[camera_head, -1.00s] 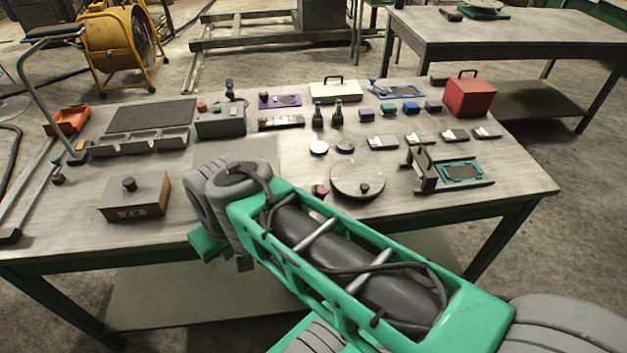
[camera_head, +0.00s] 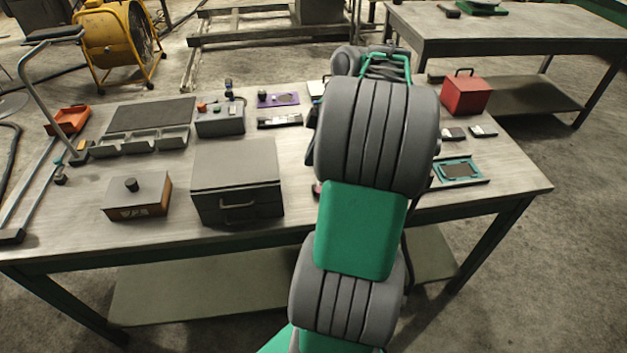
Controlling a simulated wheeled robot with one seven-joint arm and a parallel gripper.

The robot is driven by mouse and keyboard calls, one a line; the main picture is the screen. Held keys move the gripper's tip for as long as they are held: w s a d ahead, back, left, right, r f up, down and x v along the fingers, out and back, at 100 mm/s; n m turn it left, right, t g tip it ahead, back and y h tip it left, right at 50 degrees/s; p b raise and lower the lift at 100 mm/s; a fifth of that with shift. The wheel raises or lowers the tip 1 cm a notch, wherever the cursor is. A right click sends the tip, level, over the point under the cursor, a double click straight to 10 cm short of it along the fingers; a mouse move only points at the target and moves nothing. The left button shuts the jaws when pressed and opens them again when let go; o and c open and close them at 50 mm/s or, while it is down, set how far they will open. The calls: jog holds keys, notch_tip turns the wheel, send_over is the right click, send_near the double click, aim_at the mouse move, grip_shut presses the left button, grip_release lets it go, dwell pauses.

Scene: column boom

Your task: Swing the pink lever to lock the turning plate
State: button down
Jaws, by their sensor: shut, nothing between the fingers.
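A small pink piece (camera_head: 317,190), likely part of the pink lever, shows at the left edge of my arm, low on the bench. The rest of it is hidden. The round turning plate is hidden behind my arm, so its position and the lever's angle cannot be seen. My arm rises through the middle of the picture and reaches over the bench. My gripper is out of sight behind my own arm links, and its place relative to the lever cannot be told.
On the bench (camera_head: 80,220), a grey drawer box (camera_head: 237,205) and a box with a black knob (camera_head: 137,197) stand left of my arm. A teal-framed plate (camera_head: 460,171) and a red box (camera_head: 466,97) are on the right. The front right corner is clear.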

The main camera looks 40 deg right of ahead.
jog(key=x, duration=1)
jog(key=shift+a+f, duration=0.1)
jog(key=shift+s+d+f+p, duration=0.1)
jog(key=shift+s+d+p, duration=0.3)
jog(key=shift+s+d, duration=0.7)
jog(key=shift+s+d+f, duration=0.15)
jog(key=shift+s+d, duration=0.1)
jog(key=shift+d, duration=0.1)
